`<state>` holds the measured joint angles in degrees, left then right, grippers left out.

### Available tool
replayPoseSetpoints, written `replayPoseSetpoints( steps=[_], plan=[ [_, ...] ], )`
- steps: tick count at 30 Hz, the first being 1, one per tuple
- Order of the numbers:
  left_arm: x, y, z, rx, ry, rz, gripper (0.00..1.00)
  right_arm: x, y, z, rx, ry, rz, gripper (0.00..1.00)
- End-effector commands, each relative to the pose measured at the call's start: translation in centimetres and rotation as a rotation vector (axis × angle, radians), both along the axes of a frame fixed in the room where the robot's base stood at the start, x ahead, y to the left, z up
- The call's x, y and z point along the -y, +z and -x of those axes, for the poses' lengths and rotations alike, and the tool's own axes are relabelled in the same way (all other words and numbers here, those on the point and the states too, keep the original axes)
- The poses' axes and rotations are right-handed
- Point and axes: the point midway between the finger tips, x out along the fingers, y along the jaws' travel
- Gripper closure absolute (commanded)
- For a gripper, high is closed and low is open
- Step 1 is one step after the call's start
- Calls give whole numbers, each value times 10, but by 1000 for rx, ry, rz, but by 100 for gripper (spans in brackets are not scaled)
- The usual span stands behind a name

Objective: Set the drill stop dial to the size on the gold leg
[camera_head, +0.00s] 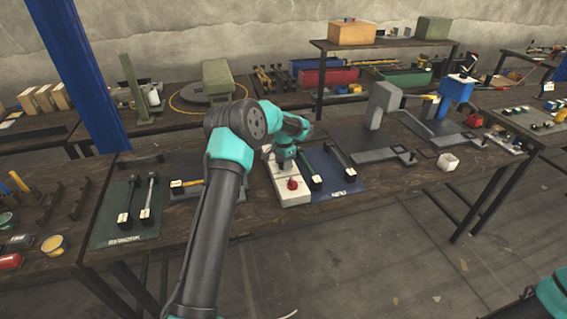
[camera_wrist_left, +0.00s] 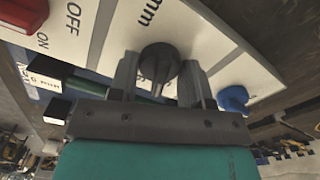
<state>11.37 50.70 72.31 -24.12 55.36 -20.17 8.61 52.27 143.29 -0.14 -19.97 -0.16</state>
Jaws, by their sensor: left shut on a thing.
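A white control panel (camera_head: 290,196) lies on the bench, partly hidden by my left gripper (camera_head: 285,158). In the left wrist view, my left gripper (camera_wrist_left: 160,82) has its fingers on both sides of a dark round dial (camera_wrist_left: 158,62) and is shut on it. Beside the dial, "mm" is printed on the panel (camera_wrist_left: 176,22); any number is out of view. A gold-yellow bar (camera_head: 193,183) with a white tag lies left of the panel, partly behind my left arm; the tag's writing is too small to read. My right gripper is not in view.
A red switch (camera_head: 293,184) marked ON and OFF and a blue knob (camera_wrist_left: 232,98) are on the panel. A blue mat (camera_head: 348,182) with black-ended rods adjoins it. A green mat (camera_head: 110,222) lies left. Grey and blue presses (camera_head: 383,103) stand right.

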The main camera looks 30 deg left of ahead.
Motion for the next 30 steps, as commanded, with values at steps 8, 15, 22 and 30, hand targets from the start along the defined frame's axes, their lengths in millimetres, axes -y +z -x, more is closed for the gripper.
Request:
replayPoseSetpoints(
  steps=[8,15,22,30],
  plan=[
    [0,0,0,0,-251,-1,79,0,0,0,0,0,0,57],
    [0,0,0,1,-429,0,79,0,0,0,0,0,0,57],
    [0,0,0,1,-525,0,79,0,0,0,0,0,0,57],
    [0,0,0,1,-555,0,79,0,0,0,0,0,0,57]
  ],
)
